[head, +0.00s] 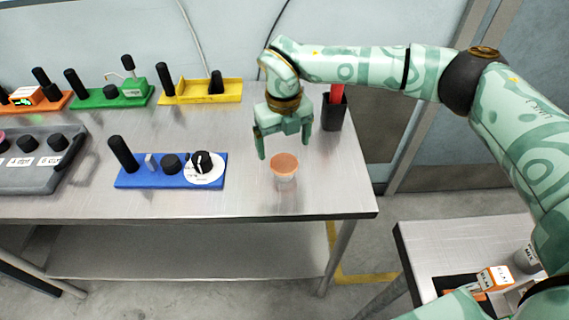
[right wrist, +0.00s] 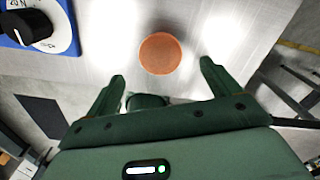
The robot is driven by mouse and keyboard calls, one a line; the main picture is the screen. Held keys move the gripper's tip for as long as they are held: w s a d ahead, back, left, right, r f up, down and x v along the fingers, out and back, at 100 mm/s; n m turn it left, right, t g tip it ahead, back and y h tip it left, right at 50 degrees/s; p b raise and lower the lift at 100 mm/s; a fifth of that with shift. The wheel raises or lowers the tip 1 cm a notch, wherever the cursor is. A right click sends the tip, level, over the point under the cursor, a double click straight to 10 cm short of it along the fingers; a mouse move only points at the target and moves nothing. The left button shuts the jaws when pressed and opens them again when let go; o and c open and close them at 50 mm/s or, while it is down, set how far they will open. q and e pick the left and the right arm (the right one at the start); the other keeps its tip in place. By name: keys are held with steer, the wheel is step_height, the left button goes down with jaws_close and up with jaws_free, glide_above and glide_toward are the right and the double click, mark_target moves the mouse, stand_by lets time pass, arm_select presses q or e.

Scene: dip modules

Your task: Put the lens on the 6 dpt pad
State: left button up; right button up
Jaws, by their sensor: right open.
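An orange round piece, which looks like the lens (head: 285,161), sits on a small pale base near the right end of the steel table. It also shows as an orange disc in the right wrist view (right wrist: 160,54). My right gripper (head: 285,150) is open and empty, just behind and above it, fingers pointing down. In the right wrist view the disc lies beyond and between the fingertips (right wrist: 162,72), apart from them. The 6 dpt pad (head: 57,142) is a black round on the grey tray (head: 40,180) at far left; its label is partly cut off by glare. My left gripper is not in view.
A blue module (head: 140,180) with black knobs and a dial stands between tray and lens. Yellow (head: 228,92), green (head: 85,101) and orange (head: 60,101) modules line the back. A dark cup (head: 334,113) with a red item stands right of my gripper.

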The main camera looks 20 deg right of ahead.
mark_target(284, 162)
step_height(284, 162, down, 5)
steer(key=shift+f+b, duration=0.15)
steer(key=shift+b, duration=0.45)
steer(key=c, duration=1.1)
steer(key=shift+o, duration=0.2)
